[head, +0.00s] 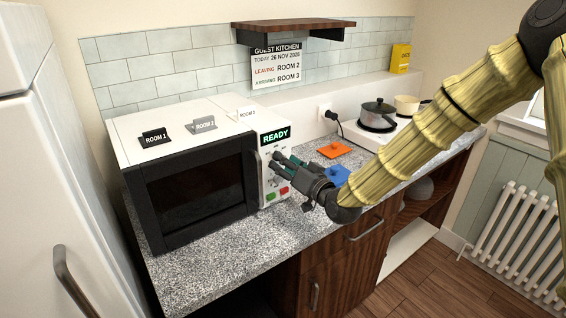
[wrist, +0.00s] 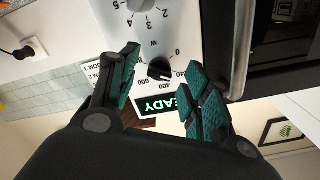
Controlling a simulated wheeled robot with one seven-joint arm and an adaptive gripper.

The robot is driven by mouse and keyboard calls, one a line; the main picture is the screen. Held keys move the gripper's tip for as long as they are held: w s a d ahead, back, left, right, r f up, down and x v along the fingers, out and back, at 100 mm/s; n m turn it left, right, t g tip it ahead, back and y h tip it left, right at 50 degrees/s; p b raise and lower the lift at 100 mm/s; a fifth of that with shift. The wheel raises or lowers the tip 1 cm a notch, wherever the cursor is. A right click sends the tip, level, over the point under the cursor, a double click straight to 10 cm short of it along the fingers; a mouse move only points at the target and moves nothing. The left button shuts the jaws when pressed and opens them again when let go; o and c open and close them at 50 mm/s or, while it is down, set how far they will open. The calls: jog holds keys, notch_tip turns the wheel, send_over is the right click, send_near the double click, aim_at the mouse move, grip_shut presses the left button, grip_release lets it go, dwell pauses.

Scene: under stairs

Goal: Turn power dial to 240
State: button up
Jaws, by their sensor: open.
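The power dial (wrist: 159,70) is a black knob on the white panel of the microwave (head: 190,175), below the green READY display (head: 275,136). In the wrist view the panel appears upside down, with a W and printed numbers including 0, 400 and 600 around the dial. I cannot tell exactly which mark its pointer meets. My gripper (head: 281,160) is open in front of the panel. In the wrist view its teal-padded fingertips (wrist: 163,72) are on either side of the dial, with no clear contact. The right finger hides some of the scale.
A second, grey dial (wrist: 148,5) with low numbers is on the same panel. Red and green buttons (head: 277,193) sit below my gripper. The microwave's door handle (head: 256,178) is close on the left. An orange board (head: 334,149) and a blue item (head: 338,175) lie on the counter.

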jog(key=v, duration=1)
jog(key=shift+s+d, duration=0.1)
jog(key=s+f+g+h, duration=0.1)
jog(key=f, duration=0.4)
jog(key=s+d+f+g+h, duration=0.1)
jog(key=s+f, duration=0.1)
jog(key=f, duration=0.4)
jog(key=s+d+f+m+g+h, duration=0.1)
jog(key=s+f, duration=0.1)
jog(key=f, duration=0.3)
jog(key=shift+f, duration=0.4)
jog(key=s+d+f+g+h, duration=0.3)
jog(key=s+d+f+g, duration=0.1)
jog(key=s+f, duration=0.75)
jog(key=s+d+f+g+h, duration=0.2)
jog(key=s+d+f+g, duration=0.15)
jog(key=s+f, duration=0.75)
jog(key=s+d+f+g+h, duration=0.1)
jog(key=s+d+f+g, duration=0.1)
jog(key=s, duration=0.5)
jog(key=s+d+f+g+h, duration=0.1)
jog(key=s+d+f+g, duration=0.1)
jog(key=s+d+f, duration=0.2)
jog(key=s, duration=0.3)
jog(key=shift+s+d+f+m+h, duration=0.25)
jog(key=shift+f+m+h, duration=0.05)
jog(key=shift+f, duration=0.1)
